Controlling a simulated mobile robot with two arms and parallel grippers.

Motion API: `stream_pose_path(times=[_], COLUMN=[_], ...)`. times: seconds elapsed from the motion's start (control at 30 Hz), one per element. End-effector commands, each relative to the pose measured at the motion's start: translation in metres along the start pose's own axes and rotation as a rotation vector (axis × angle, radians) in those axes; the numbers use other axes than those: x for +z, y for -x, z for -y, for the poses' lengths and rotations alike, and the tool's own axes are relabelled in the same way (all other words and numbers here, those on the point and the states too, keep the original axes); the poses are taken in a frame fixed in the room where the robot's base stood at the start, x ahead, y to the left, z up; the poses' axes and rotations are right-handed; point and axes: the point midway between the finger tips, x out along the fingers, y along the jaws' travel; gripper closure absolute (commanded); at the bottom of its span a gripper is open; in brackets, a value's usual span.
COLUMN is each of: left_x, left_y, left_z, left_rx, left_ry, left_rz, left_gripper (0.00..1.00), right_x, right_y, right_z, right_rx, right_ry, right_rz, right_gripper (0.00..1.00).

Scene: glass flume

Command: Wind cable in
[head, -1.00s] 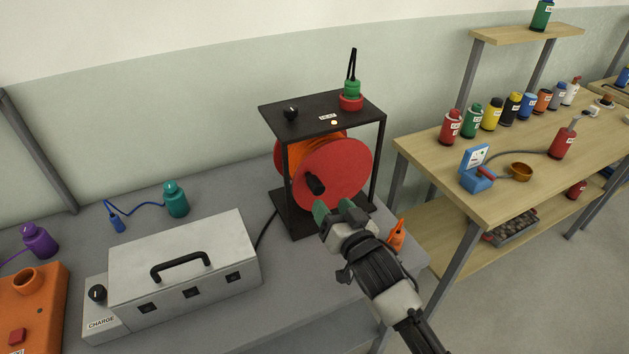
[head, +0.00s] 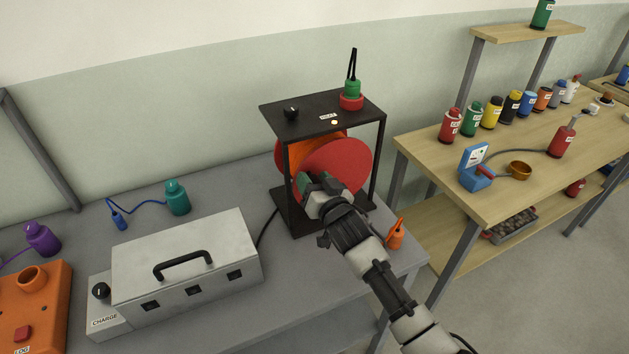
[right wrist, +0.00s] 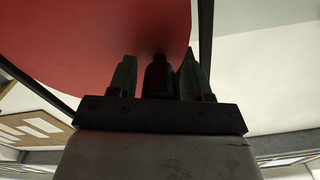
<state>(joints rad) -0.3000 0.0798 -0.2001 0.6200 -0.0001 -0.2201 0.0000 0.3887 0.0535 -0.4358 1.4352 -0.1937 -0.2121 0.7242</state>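The cable reel has a red disc (head: 340,165) with an orange drum (head: 290,158) behind it, in a black frame (head: 375,170) on the grey bench. My right gripper (head: 318,184) is at the front of the disc and hides the reel's black crank knob in the head view. In the right wrist view the dark knob (right wrist: 160,78) stands between the two fingers (right wrist: 158,75), with narrow gaps seeming to show beside it. An orange plug-like piece (head: 396,235) is at the bench's right edge, beside my right forearm. My left gripper is out of view.
A grey CHARGE box (head: 190,262) with a handle stands left of the reel. A green-and-red device (head: 351,97) with a black antenna sits on the frame's top. A wooden table (head: 460,190) with several bottles is at the right. Bare bench lies before the reel.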

Motion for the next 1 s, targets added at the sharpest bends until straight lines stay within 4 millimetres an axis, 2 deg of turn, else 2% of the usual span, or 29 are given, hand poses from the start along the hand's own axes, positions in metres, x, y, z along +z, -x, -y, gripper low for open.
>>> stream_pose_path(times=[0.03,0.3,0.67,1.0], left_x=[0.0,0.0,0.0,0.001], left_y=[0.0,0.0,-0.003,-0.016], left_z=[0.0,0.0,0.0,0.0], left_rx=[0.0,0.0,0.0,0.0], left_ry=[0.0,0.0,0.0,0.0], left_rz=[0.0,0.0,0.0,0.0], left_gripper=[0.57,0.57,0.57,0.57], right_x=[0.0,0.0,0.004,0.025], right_y=[0.0,0.0,0.0,0.0], right_z=[0.0,0.0,0.0,0.001], right_rx=[0.0,0.0,0.0,0.001], right_ry=[0.0,0.001,0.032,0.244], right_rz=[0.0,0.001,0.001,0.002], right_gripper=[0.58,1.0,1.0,1.0])
